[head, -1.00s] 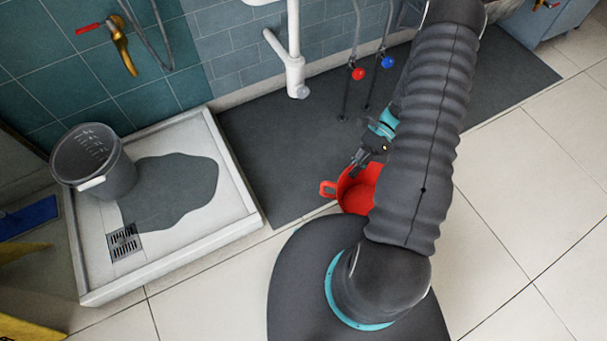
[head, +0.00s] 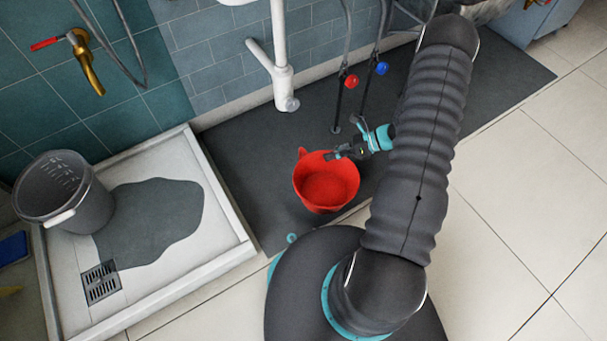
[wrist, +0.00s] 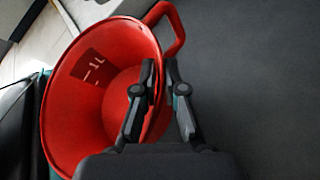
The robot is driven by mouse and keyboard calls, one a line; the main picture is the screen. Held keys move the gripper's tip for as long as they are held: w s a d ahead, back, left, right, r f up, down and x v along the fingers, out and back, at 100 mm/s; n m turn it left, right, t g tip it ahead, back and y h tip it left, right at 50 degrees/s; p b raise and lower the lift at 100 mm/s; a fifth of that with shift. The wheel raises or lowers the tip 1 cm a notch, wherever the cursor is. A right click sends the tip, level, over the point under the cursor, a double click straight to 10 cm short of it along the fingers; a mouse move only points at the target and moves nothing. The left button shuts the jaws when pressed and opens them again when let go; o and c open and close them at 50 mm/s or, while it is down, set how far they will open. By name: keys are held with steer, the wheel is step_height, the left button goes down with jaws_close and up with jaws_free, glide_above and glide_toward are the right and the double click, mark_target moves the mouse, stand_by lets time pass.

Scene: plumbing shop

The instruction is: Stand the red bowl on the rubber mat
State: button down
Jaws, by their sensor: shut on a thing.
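The red bowl (head: 325,184) is in the middle of the head view, in front of the dark rubber mat (head: 245,150). It looks close to upright, with its open side up and its handle at the back left. My gripper (head: 333,156) is shut on its rim at the back right. In the wrist view the bowl (wrist: 90,95) fills the left half, and the fingers of my gripper (wrist: 160,75) pinch its wall. A white mark shows inside it. I cannot tell whether its base touches the mat.
A shower tray (head: 226,190) with a grey bucket (head: 70,195) and a dark puddle (head: 150,222) lies left of the mat. A white drain pipe (head: 283,75) and hoses with red and blue valves (head: 381,68) come down behind the bowl. Mat left of the bowl is bare.

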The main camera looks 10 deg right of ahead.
mark_target(305, 158)
steer(key=shift+w+a+f+b, duration=0.25)
steer(key=shift+w+a+f, duration=0.4)
steer(key=shift+a+f, duration=0.75)
steer(key=shift+w+a+f+b, duration=0.3)
steer(key=shift+w+a+f, duration=0.4)
steer(key=shift+a+f, duration=0.7)
steer(key=shift+w+a+f+b, duration=0.25)
steer(key=shift+w+a+f, duration=0.6)
steer(key=shift+f, duration=0.85)
steer(key=shift+s+a+f, duration=0.1)
steer(key=shift+s+a, duration=0.1)
steer(key=c, duration=1.2)
jaws_free()
steer(key=shift+c, duration=0.2)
